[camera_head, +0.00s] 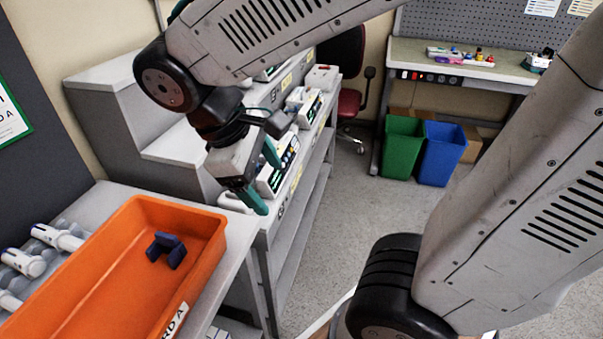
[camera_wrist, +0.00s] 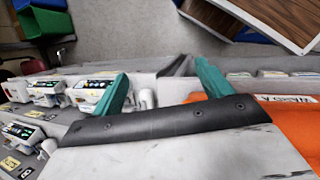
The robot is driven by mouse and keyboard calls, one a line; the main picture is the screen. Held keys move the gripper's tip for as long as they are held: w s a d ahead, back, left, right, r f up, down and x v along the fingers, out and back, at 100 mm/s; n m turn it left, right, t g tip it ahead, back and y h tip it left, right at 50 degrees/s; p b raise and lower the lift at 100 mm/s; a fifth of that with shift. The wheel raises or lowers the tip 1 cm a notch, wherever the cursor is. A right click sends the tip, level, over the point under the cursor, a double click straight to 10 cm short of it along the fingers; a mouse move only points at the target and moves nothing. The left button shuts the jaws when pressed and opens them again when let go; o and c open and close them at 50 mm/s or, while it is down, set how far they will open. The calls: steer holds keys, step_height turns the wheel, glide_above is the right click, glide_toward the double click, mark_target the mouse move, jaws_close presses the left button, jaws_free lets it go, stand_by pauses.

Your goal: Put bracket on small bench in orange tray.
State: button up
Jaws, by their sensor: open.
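The orange tray (camera_head: 110,285) stands on a pale bench (camera_head: 92,203) at the lower left in the head view. A dark blue bracket (camera_head: 167,250) lies inside it, near the far end, apart from my gripper. My gripper (camera_head: 262,180) is above and beyond the tray's far right corner, with its teal fingers apart. In the wrist view my gripper (camera_wrist: 163,76) shows both teal fingers spread with nothing held between them. Part of the orange tray (camera_wrist: 290,118) shows at the right edge there; the bracket is not visible in that view.
White cylindrical devices (camera_head: 55,237) lie left of the tray. A stepped grey shelf (camera_head: 185,160) with several infusion pumps (camera_head: 278,170) stands behind my gripper. Green (camera_head: 402,145) and blue (camera_head: 440,153) bins stand under a far workbench (camera_head: 455,66). Open floor lies to the right.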

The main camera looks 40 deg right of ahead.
steer(key=s+d+r+m+t+y, duration=0.2)
steer(key=s+d+m+y, duration=0.2)
steer(key=s+m, duration=0.3)
steer(key=shift+s+m, duration=0.15)
steer(key=shift+m, duration=0.25)
steer(key=shift+c, duration=0.4)
